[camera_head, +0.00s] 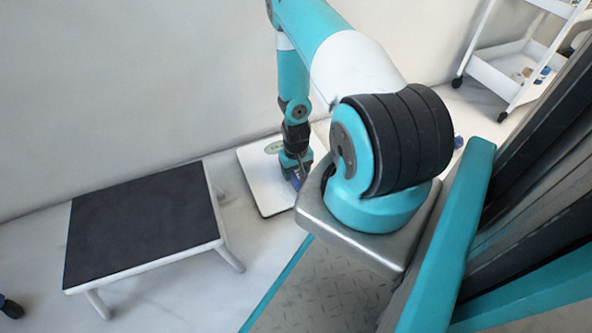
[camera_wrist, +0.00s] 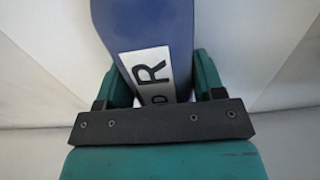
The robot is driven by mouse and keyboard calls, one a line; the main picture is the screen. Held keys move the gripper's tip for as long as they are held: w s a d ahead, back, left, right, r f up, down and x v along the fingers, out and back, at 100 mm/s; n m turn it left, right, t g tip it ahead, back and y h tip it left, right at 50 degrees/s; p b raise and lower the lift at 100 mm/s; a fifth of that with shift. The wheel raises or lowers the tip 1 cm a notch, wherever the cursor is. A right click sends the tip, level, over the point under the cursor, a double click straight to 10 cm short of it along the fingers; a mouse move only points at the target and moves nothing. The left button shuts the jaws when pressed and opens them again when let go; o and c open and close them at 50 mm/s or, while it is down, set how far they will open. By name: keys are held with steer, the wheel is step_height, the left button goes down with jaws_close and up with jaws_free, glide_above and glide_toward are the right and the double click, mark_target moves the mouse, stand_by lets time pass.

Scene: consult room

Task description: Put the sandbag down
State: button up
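The sandbag (camera_wrist: 150,25) is dark blue with a white label bearing black letters, partly readable, in the wrist view. It lies between the two fingers of my gripper (camera_wrist: 163,80), which touch its sides; the gripper is shut on it. In the head view my gripper (camera_head: 296,174) points down over the white floor scale (camera_head: 262,185), with a small bit of the blue sandbag (camera_head: 297,183) showing. My arm hides the rest of the bag. I cannot tell whether the bag touches the scale.
A low step stool (camera_head: 140,225) with a dark top stands left of the scale, with a narrow gap of floor between. The wall runs close behind both. A white trolley (camera_head: 505,75) on casters stands at the upper right. A dark object (camera_head: 11,308) shows at the lower left edge.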

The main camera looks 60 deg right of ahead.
steer(key=o, duration=0.4)
step_height(320, 180, up, 12)
steer(key=p, duration=0.8)
steer(key=w+a+r+n+t+y, duration=0.1)
steer(key=w+a+r+n, duration=0.3)
steer(key=a+r, duration=0.7)
steer(key=w+a+r+n+y, duration=0.1)
steer(key=w+a+r, duration=0.6)
steer(key=r, duration=0.8)
steer(key=s+a+r+n+y, duration=0.2)
steer(key=s+a+r+n, duration=0.3)
steer(key=s+a+r, duration=0.65)
steer(key=s+a+r+n+g, duration=0.1)
steer(key=s+a+r+n, duration=0.2)
steer(key=s, duration=0.6)
step_height(320, 180, up, 4)
steer(key=shift+a+f+n, duration=0.25)
steer(key=shift+a+n, duration=0.05)
steer(key=shift+a, duration=0.95)
